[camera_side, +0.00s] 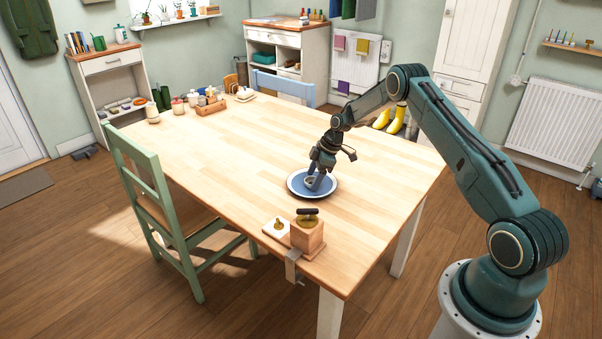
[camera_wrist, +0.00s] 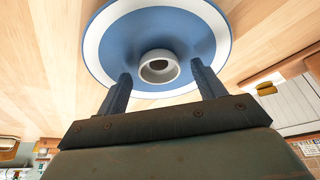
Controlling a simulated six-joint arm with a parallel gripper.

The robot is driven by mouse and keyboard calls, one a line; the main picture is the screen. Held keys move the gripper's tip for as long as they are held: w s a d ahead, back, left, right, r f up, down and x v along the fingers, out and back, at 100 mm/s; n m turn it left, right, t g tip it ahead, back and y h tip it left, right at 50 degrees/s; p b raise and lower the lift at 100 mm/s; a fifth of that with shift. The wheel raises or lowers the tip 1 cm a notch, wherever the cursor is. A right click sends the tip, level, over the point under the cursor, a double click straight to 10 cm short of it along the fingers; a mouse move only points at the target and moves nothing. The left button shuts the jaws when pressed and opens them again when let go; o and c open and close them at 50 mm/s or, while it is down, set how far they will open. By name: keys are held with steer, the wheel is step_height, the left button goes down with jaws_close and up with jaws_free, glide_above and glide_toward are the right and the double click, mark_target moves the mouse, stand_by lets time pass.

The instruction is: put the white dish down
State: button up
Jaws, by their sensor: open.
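The white dish (camera_wrist: 158,66) is a small, pale, round dish with a dark hollow in the middle. It rests upright in the middle of a blue plate with a white rim (camera_wrist: 98,60). In the side view the dish (camera_side: 308,181) is partly hidden by my gripper. The plate (camera_side: 329,193) lies flat on the wooden table. My gripper (camera_side: 317,185) points down over the plate. In the wrist view my gripper (camera_wrist: 162,74) is open, with one finger on each side of the dish and a gap between each finger and it.
A wooden block (camera_side: 306,236) with a dark-handled piece is clamped at the near table edge, beside a white tile (camera_side: 276,230) holding a small brass-coloured piece. A wooden tray of jars (camera_side: 210,107) stands at the far end. The table's middle is clear. A green chair (camera_side: 150,190) stands at left.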

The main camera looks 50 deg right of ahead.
steer(key=v, duration=1.1)
steer(key=shift+r, duration=0.3)
steer(key=shift+s+d, duration=0.1)
steer(key=shift+r, duration=0.1)
steer(key=s+a+r+m+h, duration=0.1)
steer(key=s+a+r, duration=0.3)
steer(key=a+r, duration=0.3)
steer(key=s+a+r+m, duration=0.25)
steer(key=a+r, duration=0.25)
steer(key=r, duration=0.3)
steer(key=s+a+r+m+h, duration=0.1)
steer(key=s+a+r, duration=0.45)
steer(key=r, duration=0.25)
steer(key=s+a+m+t, duration=0.1)
steer(key=s+a, duration=0.3)
steer(key=s, duration=0.7)
steer(key=s+a+m+t+h, duration=0.1)
steer(key=s+a+m, duration=0.2)
steer(key=s, duration=0.9)
steer(key=shift+s+a+r, duration=0.15)
steer(key=shift+a+r, duration=0.25)
steer(key=shift+a, duration=0.65)
